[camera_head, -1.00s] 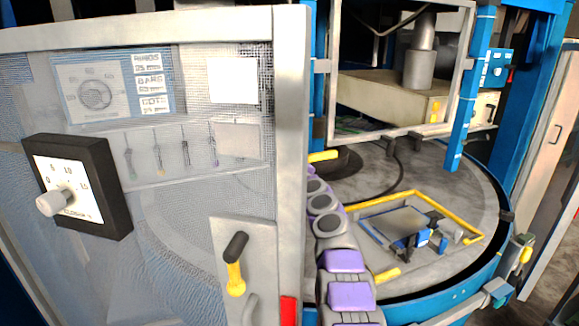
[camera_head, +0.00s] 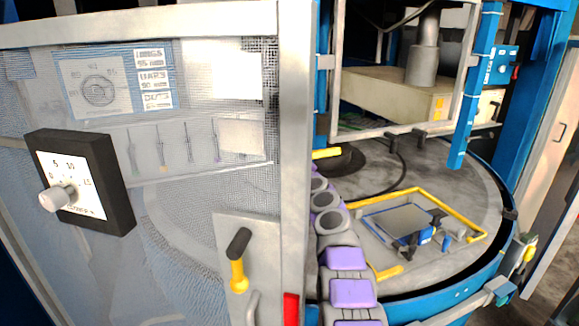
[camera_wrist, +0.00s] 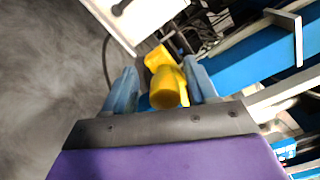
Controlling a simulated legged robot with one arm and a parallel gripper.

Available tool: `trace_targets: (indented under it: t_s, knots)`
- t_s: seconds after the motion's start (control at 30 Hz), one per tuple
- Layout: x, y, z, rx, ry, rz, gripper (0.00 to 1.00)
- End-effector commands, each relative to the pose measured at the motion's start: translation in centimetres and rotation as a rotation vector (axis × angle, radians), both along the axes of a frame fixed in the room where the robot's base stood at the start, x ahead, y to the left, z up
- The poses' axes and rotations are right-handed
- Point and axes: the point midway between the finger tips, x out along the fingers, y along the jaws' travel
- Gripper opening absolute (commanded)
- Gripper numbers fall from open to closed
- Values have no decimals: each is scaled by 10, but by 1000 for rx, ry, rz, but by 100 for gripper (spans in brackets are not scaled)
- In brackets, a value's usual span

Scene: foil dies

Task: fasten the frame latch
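In the wrist view, my gripper (camera_wrist: 162,88) has two pale blue fingers standing apart. A yellow latch-like piece (camera_wrist: 166,82) shows between them, close to the right finger with a gap at the left one; firm contact cannot be seen. In the head view, my purple and grey arm runs up beside the door post, and I cannot make out the gripper's fingertips. A grey frame (camera_head: 335,75) stands upright at the back. A short yellow bar (camera_head: 326,154) juts out by its lower left corner. I cannot tell if it is the same yellow piece.
A mesh door (camera_head: 180,210) with a black dial box (camera_head: 80,182) and a black and yellow handle (camera_head: 238,262) fills the left. A round grey table (camera_head: 455,180) carries a yellow rail (camera_head: 450,215). Blue posts (camera_head: 475,85) stand at the right.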

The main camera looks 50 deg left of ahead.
Motion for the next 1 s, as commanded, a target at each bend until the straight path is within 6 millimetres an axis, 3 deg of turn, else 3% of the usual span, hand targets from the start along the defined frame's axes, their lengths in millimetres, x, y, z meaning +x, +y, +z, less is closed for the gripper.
trace_targets:
  t_s: [0.53, 1.0]
  knots:
    - [-1, -4, 1, 1, -1, -2, 53]
    - [-14, -36, 2, 6, 1, 0, 53]
